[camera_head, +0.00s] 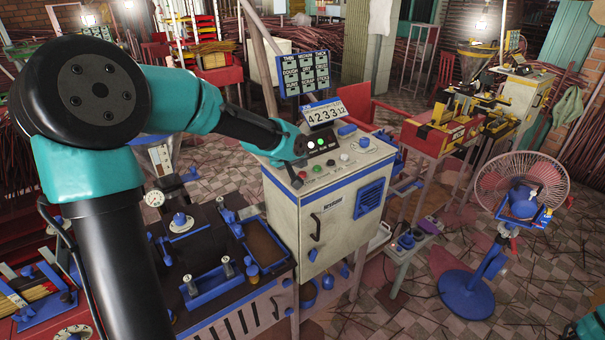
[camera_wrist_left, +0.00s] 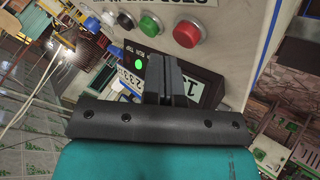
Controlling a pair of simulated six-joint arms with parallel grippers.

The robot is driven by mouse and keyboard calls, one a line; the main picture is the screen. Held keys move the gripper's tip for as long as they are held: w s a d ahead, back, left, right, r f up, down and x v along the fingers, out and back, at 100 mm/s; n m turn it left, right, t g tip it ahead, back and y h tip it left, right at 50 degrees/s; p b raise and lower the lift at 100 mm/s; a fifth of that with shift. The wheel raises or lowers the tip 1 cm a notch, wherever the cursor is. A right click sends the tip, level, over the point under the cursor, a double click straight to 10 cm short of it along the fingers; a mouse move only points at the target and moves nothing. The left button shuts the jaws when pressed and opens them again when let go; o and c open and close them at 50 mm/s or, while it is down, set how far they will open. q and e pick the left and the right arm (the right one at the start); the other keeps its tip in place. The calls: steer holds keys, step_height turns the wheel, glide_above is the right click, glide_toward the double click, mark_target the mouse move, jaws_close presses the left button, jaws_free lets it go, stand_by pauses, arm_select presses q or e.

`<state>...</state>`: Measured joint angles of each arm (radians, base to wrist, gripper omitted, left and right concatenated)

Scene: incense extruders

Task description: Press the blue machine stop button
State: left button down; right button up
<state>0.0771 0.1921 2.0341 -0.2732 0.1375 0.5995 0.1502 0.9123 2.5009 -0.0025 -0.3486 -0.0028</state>
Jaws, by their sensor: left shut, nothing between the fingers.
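The machine is a cream cabinet with blue trim (camera_head: 283,193). Its sloped top carries a row of buttons. The red button (camera_head: 302,175) is at the left end in the head view, with the green button (camera_head: 317,168) beside it. In the left wrist view the red button (camera_wrist_left: 187,33) and green button (camera_wrist_left: 150,25) lie past the fingertips. My left gripper (camera_head: 301,148) is over the panel's left part, behind the red button. In the left wrist view its fingers (camera_wrist_left: 171,65) are together and empty, overlapping a dark box, apart from the buttons.
A dark box with a lit green lamp (camera_wrist_left: 138,64) sits by the fingers. A number display (camera_head: 323,112) and a blue sign board (camera_head: 305,73) rise behind the panel. A blue knob (camera_head: 346,130) stands right of them. A fan (camera_head: 522,190) is far right.

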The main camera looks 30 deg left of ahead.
mark_target(301, 173)
arm_select(q)
steer(key=shift+f, duration=0.9)
stand_by(1.4)
steer(key=shift+r, duration=0.9)
steer(key=shift+r, duration=2.55)
